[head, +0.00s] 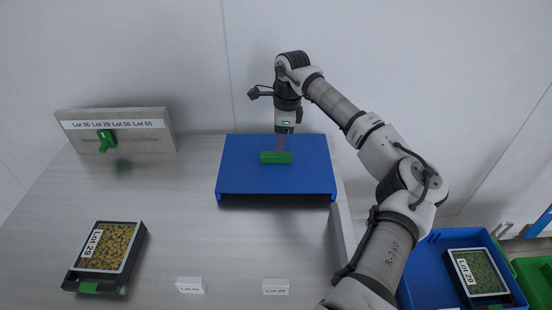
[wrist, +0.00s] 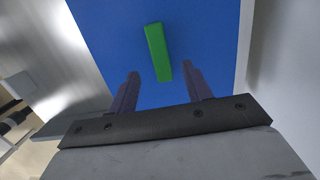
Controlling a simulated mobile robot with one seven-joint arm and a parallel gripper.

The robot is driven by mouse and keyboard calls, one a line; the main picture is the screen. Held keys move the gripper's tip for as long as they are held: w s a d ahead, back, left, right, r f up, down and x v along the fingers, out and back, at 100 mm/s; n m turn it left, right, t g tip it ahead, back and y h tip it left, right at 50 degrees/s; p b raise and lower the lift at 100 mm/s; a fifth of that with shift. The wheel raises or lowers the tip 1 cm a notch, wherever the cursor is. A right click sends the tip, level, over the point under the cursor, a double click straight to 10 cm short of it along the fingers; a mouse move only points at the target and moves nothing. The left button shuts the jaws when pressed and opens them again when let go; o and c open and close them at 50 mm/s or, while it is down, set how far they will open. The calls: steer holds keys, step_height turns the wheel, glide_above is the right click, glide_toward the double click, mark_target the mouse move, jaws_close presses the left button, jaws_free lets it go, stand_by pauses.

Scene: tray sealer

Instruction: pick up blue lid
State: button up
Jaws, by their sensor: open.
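The blue lid (head: 250,182) is a wide blue block-like cover on the table, with a dark gap under its front edge. A green bar handle (head: 270,158) stands on its top. In the wrist view the blue surface (wrist: 110,50) fills the upper middle, with the green handle (wrist: 157,52) on it. My gripper (head: 281,148) is above the lid, pointing down at the handle. In the wrist view its two fingers (wrist: 160,85) are apart, with the lower end of the handle showing between and beyond their tips. I cannot tell whether they touch it.
A tray of yellowish pieces marked Lot 29 (head: 107,247) sits at the table's front left. A panel with a green knob (head: 155,130) stands at the back left. Two small label cards (head: 191,285) stand at the front. A blue crate (head: 420,262) holding another tray is at right.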

mark_target(276, 162)
steer(key=shift+a+f+p, duration=0.15)
steer(key=shift+f+p, duration=0.1)
steer(key=shift+f, duration=0.7)
steer(key=shift+a+f+p, duration=0.2)
steer(key=shift+f, duration=0.7)
steer(key=shift+a+f+p, duration=0.15)
steer(key=shift+f+p, duration=0.1)
steer(key=shift+f, duration=0.7)
jaws_close()
